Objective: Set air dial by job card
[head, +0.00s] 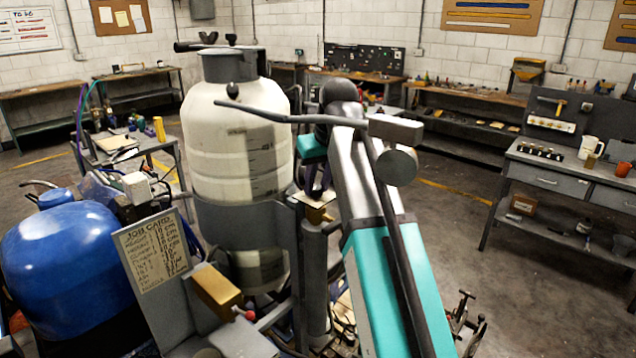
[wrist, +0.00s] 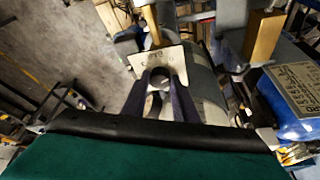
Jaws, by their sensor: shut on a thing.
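The job card (head: 155,248) is a tan sheet with handwritten lines, tilted up beside the blue tank. Its heading reads "JOB CARD", but I cannot read the lines reliably. It also shows at the right of the wrist view (wrist: 302,84). In the wrist view, a pale plate (wrist: 173,58) with small dark marks stands at my fingertips. My gripper (wrist: 158,79) is shut on a small round knob in front of this plate, which appears to be the air dial. The fingers hide much of the knob, and its setting is not legible. In the head view my arm hides most of the gripper.
A tall white paint tank (head: 236,150) stands left of my arm, with a blue tank (head: 65,265) farther left. A brass block (head: 217,290) sits beside the card. Workbenches line the walls, and a grey bench (head: 560,180) stands at the right. Open floor lies between.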

